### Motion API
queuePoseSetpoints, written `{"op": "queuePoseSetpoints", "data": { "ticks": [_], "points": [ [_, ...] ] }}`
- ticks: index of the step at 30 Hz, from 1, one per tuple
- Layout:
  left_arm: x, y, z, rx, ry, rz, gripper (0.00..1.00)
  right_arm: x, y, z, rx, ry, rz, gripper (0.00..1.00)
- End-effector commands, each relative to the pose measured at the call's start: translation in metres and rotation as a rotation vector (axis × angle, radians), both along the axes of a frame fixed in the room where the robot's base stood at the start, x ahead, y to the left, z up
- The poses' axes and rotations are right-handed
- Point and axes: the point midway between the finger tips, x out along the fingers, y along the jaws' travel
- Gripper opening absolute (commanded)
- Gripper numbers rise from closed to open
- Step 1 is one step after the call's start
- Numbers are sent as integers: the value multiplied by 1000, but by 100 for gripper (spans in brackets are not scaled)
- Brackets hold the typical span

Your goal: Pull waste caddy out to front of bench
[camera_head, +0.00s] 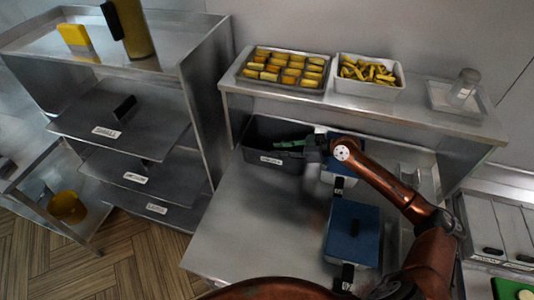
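The waste caddy appears to be the dark grey open bin (255,158) with a white label on its front. It stands at the back left of the steel bench, under the raised shelf. My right gripper (296,148) reaches in from the right at the caddy's right end, with greenish finger parts over or at its rim. I cannot tell whether the fingers touch the caddy or how far apart they are. My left gripper is out of view.
A blue-lidded container (352,232) stands on the bench, with another blue-topped one behind my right arm. The shelf (420,112) above holds a tray of golden pieces (285,69), a white tub of fries (369,80) and a shaker (464,86). The bench's front left (240,235) is clear.

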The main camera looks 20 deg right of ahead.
Motion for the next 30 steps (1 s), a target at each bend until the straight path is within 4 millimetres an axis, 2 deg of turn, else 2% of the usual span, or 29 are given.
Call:
{"op": "queuePoseSetpoints", "data": {
  "ticks": [1, 3, 17, 30],
  "points": [
    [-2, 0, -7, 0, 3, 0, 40, -1, -1, -4, 4, 4, 5, 23],
    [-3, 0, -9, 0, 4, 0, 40, -1, 2, -3, 11, 8, 13, 23],
    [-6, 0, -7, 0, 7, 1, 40, 6, 17, -2, 16, 10, 32, 23],
    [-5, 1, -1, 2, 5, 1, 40, 39, 57, -24, 15, 9, 28, 23]
  ]
}}
